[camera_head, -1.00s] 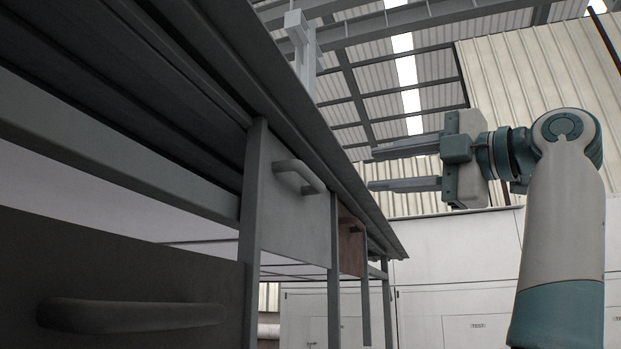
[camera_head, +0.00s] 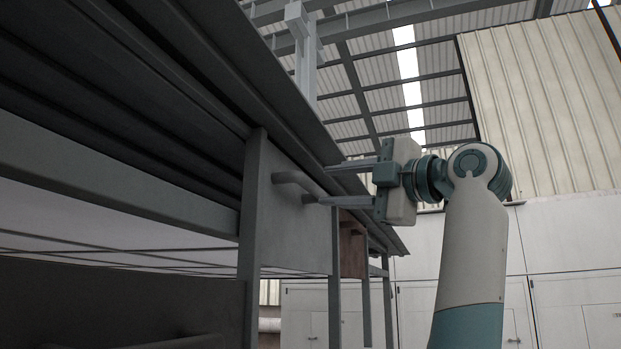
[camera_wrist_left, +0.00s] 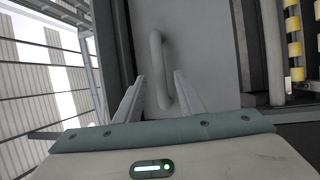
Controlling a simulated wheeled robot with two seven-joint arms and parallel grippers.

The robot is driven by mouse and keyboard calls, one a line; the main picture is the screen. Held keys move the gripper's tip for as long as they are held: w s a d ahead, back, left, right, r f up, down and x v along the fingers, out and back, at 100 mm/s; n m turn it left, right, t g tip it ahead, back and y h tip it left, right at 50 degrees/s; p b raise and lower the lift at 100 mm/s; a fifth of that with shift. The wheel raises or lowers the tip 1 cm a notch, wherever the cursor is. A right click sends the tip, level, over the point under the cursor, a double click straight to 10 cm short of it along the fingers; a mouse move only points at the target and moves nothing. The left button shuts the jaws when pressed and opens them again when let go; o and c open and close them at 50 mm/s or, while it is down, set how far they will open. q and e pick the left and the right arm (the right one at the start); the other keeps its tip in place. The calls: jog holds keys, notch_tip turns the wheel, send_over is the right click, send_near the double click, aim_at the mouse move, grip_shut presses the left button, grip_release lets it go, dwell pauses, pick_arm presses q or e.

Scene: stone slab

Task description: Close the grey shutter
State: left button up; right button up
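The grey shutter is most likely the light grey panel (camera_head: 296,225) under the long bench in the head view. It has a curved grey bar handle (camera_head: 300,185). My left gripper (camera_head: 325,185) is open, with its fingertips close to the handle's near end. In the left wrist view, the grey panel (camera_wrist_left: 200,45) fills the middle. The handle (camera_wrist_left: 157,60) there lies between the two spread fingers of the gripper (camera_wrist_left: 158,78). I cannot tell whether a finger touches it. My right gripper is not in view.
The dark bench edge (camera_head: 285,90) runs above the panel. A brown panel (camera_head: 352,248) hangs farther along, and a dark panel (camera_head: 110,305) is at the lower left. Yellow-black striped bars (camera_wrist_left: 294,40) show in the wrist view. Wall cabinets (camera_head: 565,245) stand beyond the arm.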

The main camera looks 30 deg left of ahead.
aim_at(315, 187)
pick_arm(q)
jog(key=p+x, duration=0.2)
jog(key=x, duration=0.4)
jog(key=shift+w+a, duration=0.1)
jog(key=shift+a, duration=0.25)
grip_shut()
